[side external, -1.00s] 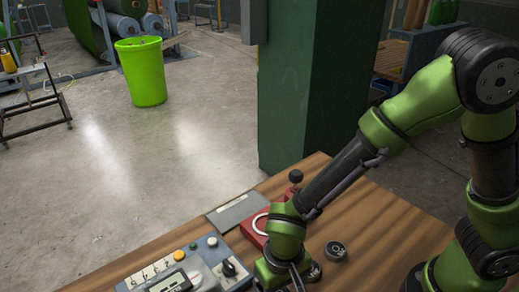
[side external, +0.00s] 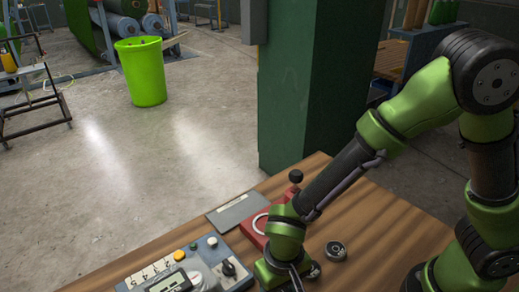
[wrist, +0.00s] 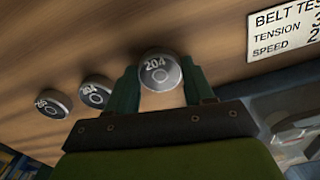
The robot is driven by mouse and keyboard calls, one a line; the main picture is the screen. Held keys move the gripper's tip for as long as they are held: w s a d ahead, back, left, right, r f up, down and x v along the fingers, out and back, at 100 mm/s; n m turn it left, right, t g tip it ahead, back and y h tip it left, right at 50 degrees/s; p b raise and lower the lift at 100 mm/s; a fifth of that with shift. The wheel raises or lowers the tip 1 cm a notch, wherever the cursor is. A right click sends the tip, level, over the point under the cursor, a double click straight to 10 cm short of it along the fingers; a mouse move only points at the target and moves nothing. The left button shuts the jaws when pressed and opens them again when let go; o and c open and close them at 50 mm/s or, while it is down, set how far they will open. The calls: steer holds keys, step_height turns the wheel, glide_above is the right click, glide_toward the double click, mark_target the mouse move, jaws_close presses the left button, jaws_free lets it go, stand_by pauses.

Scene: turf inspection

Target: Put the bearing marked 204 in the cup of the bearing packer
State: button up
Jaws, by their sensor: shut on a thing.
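The bearing marked 204 (wrist: 160,72) is a dark, round piece with its number upward, seen in the wrist view between the green fingers of my gripper (wrist: 161,88). The fingers are shut on its sides, over the wooden table. In the side view, my gripper is at the bottom edge, its fingertips and this bearing hidden or cut off. The bearing packer is probably the red unit (side external: 251,233) with a pale ring (side external: 261,223) and black knob (side external: 296,176); my arm partly covers it. It stands just beyond my gripper.
Two more bearings lie left of my gripper in the wrist view, one near (wrist: 95,91) and one farther (wrist: 53,104); their marks are hard to read. One bearing (side external: 335,251) shows right of my wrist. A control panel (side external: 187,268) stands left. The table's right part is clear.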

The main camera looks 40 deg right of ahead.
step_height(320, 180, up, 10)
steer(key=d+f, duration=0.2)
steer(key=d, duration=1.3)
steer(key=w+a, duration=0.2)
steer(key=w, duration=0.3)
steer(key=w+a+f, duration=0.1)
steer(key=w, duration=0.4)
steer(key=w+a, duration=0.2)
steer(key=w, duration=0.3)
steer(key=shift+w+a+f, duration=0.1)
steer(key=shift+a+f, duration=0.15)
steer(key=shift+a, duration=0.1)
steer(key=shift+f, duration=1.75)
steer(key=shift+f, duration=0.1)
steer(key=o, duration=1.2)
